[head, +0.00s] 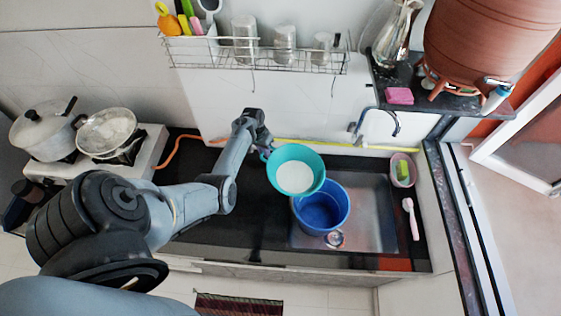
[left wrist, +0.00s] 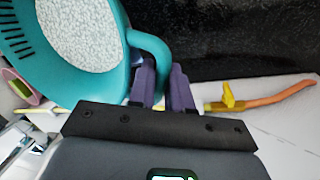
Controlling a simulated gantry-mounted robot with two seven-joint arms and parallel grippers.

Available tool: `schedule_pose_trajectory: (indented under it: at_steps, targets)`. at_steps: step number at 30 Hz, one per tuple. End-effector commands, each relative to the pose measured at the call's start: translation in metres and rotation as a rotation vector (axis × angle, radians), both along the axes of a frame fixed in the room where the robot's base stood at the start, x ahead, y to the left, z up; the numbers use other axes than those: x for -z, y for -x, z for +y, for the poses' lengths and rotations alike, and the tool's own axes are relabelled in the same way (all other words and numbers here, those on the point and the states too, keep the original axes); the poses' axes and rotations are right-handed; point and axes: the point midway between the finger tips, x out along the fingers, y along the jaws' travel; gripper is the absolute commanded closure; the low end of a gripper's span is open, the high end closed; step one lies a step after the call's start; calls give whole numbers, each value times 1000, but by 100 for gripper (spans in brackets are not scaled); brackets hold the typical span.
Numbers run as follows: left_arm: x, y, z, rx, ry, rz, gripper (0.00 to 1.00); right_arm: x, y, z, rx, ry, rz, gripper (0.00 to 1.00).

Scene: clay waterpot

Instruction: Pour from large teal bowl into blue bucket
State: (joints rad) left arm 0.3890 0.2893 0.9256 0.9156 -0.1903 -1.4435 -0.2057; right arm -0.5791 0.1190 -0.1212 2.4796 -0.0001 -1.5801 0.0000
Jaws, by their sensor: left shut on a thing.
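The large teal bowl (head: 316,162) has white granular contents and is held at the upper left edge of the blue bucket (head: 332,212), partly over it. The bucket stands in the sink, and its visible inside is blue. My left gripper (head: 264,146) is shut on the bowl's handle at its left side. In the left wrist view the teal bowl (left wrist: 122,22) fills the upper left, and its looped handle lies at the purple fingers of my left gripper (left wrist: 163,85). The bowl looks roughly level or only slightly tilted. My right gripper is not in view.
The steel sink (head: 374,205) has a tap (head: 378,118) behind it. A wire rack (head: 262,57) with glasses hangs on the wall. A stove (head: 140,160) with pots stands left. A pink soap dish (head: 402,170) sits right of the sink. Black counter lies free left of the sink.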

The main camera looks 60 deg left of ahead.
Motion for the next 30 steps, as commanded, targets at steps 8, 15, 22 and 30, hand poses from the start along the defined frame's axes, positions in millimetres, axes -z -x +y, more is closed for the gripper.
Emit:
schedule_pose_trajectory:
  at_steps: [8, 15, 22, 30]
  targets:
    - [-3, -3, -1, 2, -75, 47, 100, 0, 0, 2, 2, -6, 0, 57]
    - [-3, -9, -10, 4, -217, 134, 100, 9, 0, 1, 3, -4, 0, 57]
    - [-6, -11, -12, -2, -236, 144, 100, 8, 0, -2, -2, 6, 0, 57]
    - [-6, -11, -12, -2, -236, 144, 100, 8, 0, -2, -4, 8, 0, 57]
